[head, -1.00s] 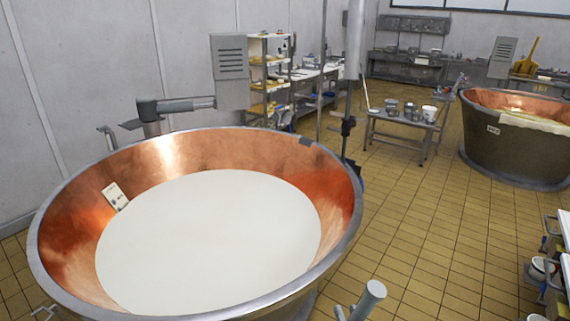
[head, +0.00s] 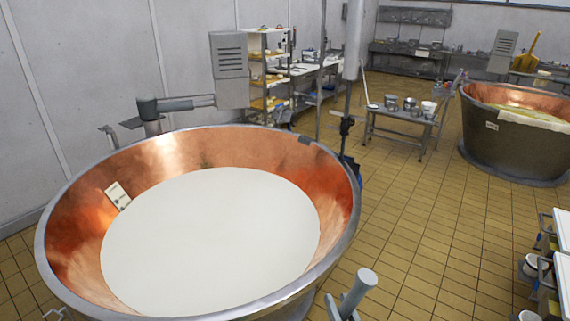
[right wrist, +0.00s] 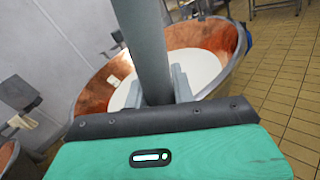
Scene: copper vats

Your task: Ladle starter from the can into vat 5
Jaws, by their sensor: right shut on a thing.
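A large copper vat (head: 90,215) with a steel rim and a white liquid surface (head: 210,240) fills the left of the head view. A pale card (head: 118,196) is on its inner wall; its print is too small to read. My right gripper (head: 340,306), at the bottom edge of the head view, is shut on a thick grey rod (head: 366,279), perhaps the ladle's handle. The rod also shows in the right wrist view (right wrist: 148,45), between the fingers (right wrist: 160,88). A ladle bowl is not visible. The starter can cannot be told for sure.
A low bench (head: 397,122) with several metal pots and a white bucket stands beyond the vat. A second copper vat (head: 515,145) with a cloth on its rim is at right. White-topped carts (head: 562,235) stand at the right edge. The tiled floor between is clear.

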